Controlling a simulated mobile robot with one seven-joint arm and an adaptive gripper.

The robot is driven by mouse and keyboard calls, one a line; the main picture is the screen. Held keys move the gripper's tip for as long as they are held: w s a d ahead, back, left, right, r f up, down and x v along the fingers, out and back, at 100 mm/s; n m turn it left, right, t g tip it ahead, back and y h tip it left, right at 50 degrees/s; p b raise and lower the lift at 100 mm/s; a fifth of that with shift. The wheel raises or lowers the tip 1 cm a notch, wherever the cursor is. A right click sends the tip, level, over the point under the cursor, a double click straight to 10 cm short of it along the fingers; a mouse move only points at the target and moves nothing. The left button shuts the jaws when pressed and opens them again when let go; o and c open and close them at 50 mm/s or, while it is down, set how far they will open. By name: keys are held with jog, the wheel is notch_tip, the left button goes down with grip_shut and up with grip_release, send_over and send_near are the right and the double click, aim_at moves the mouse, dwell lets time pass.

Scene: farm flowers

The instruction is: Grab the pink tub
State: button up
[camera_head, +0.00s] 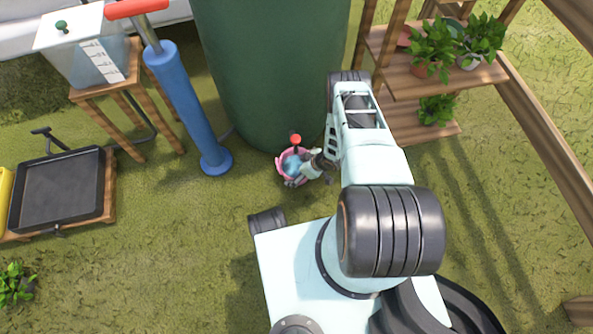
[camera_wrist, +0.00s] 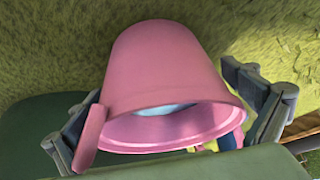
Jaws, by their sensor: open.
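The pink tub (camera_head: 281,171) stands on the grass at the foot of the large green barrel, with something blue inside it. My gripper (camera_head: 308,172) is at the tub's right side in the head view, partly covering it. In the wrist view the pink tub (camera_wrist: 165,65) fills the middle, with its open rim toward the bottom of the picture. My open gripper (camera_wrist: 172,112) has one finger on each side of the tub there. A gap shows at the right finger; whether the left finger touches the tub I cannot tell.
The green barrel (camera_head: 270,60) rises right behind the tub, with a red-topped tap (camera_head: 295,139) above it. A blue pump (camera_head: 187,105) stands to the left. A wooden plant shelf (camera_head: 440,75) is on the right. Open grass lies left of my base.

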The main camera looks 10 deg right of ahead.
jog(key=shift+w+a+f, duration=0.2)
jog(key=shift+f, duration=0.25)
jog(key=c, duration=1.5)
jog(key=shift+r, duration=0.1)
jog(key=shift+c, duration=0.8)
jog(key=shift+w, duration=0.1)
jog(key=shift+r, duration=0.15)
